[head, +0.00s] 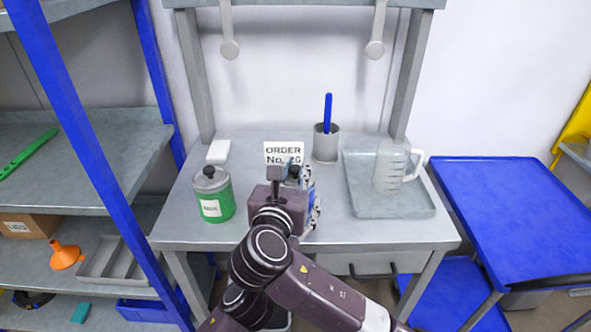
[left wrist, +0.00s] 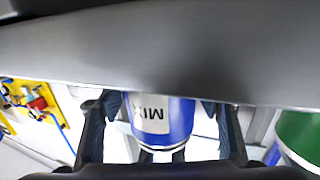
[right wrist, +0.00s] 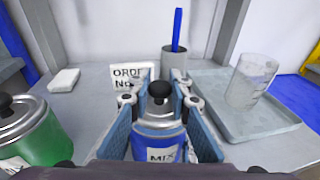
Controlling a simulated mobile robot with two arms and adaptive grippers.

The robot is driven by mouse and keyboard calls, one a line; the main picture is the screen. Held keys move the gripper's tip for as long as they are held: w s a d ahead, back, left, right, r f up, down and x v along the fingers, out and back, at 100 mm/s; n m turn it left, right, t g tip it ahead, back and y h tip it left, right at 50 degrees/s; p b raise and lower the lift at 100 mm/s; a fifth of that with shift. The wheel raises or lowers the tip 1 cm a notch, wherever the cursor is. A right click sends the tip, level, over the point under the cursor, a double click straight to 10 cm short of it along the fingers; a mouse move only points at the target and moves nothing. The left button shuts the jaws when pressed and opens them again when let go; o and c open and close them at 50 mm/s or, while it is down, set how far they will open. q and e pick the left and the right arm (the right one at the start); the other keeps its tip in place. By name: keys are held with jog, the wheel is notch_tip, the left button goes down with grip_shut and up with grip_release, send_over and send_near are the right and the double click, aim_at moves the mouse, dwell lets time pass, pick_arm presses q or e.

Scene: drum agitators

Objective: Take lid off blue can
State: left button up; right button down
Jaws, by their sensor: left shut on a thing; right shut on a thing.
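The blue can (right wrist: 168,146), with a white MIX label, stands on the grey bench in the right wrist view. Its silver lid (right wrist: 160,117) has a black knob (right wrist: 159,89) and sits at the can's top; I cannot tell if there is a gap. My right gripper (right wrist: 160,104) is shut on the lid, one finger on each side. In the head view my right gripper (head: 293,183) hides most of the can. The left wrist view shows the can (left wrist: 178,117) upside down between the fingers of my left gripper (left wrist: 160,130), which is shut on the can's body.
A green can (head: 214,197) with a lid stands left on the bench (head: 250,232). An order card (head: 284,152) and a grey cup (head: 326,145) with a blue stick stand behind. A clear jug (head: 391,168) stands on a grey tray (head: 358,206) at right. A white block (head: 218,151) lies back left.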

aim_at(296, 167)
pick_arm(q)
jog(key=shift+r, duration=0.1)
pick_arm(e)
jog(key=shift+r, duration=0.8)
jog(key=shift+r, duration=2)
pick_arm(q)
jog(key=o, duration=1.8)
jog(key=shift+c, duration=0.2)
